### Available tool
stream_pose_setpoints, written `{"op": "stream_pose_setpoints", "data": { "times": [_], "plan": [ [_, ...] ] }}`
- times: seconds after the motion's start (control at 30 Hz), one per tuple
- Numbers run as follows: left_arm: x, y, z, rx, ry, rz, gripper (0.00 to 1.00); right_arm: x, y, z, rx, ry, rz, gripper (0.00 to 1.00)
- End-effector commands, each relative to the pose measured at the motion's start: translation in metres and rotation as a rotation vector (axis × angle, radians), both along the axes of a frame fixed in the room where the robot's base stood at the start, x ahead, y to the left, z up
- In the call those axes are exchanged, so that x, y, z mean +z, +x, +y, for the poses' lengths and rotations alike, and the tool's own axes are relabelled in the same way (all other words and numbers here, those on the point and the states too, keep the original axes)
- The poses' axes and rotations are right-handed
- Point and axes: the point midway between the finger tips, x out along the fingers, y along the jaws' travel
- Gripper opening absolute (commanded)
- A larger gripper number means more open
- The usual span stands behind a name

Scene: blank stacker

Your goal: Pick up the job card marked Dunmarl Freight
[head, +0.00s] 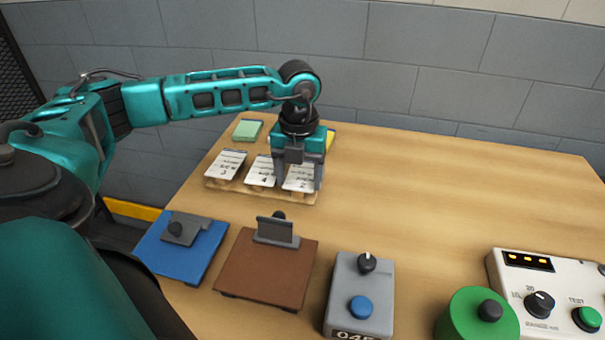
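Three white job cards stand in a row on a wooden rack (235,188) at the back left of the table. They are the left card (226,165), the middle card (262,171) and the right card (300,175). Their print is too small to read, so I cannot tell which one is marked Dunmarl Freight. My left gripper (298,180) points down at the right card, with its fingers apart near that card's two side edges. I cannot tell whether they touch it. The gripper body hides the space behind this card. My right gripper is not in view.
A green pad (247,130) and a partly hidden yellow item (330,138) lie behind the rack. In front are a blue plate (205,262), brown plate (265,275), grey button box (345,295), green round object (470,320) and white control panel (545,285). The table's right back is clear.

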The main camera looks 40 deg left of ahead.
Motion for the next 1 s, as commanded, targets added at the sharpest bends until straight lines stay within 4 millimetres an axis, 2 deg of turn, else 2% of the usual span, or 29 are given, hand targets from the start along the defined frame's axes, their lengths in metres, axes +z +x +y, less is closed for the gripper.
{"op": "stream_pose_setpoints", "data": {
  "times": [0.07, 0.33, 0.67, 0.87, 0.97, 1.0],
  "plan": [
    [0.0, 0.0, 0.0, 0.0, 0.0, 0.0, 0.62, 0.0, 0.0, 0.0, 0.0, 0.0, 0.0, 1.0],
    [0.0, 0.0, 0.0, 0.0, 0.0, 0.0, 0.36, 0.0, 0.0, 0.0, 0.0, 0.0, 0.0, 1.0],
    [0.004, 0.0, 0.0, 0.0, 0.0, -0.001, 0.36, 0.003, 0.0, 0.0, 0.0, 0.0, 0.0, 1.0],
    [0.025, 0.002, 0.006, 0.002, 0.0, -0.002, 0.36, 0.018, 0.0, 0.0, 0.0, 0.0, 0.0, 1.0],
    [0.043, 0.003, 0.013, 0.003, 0.0, -0.002, 0.36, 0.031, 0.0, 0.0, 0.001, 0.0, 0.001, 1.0],
    [0.047, 0.004, 0.017, 0.005, 0.0, -0.004, 0.36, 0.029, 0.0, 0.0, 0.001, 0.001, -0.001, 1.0]
  ]
}}
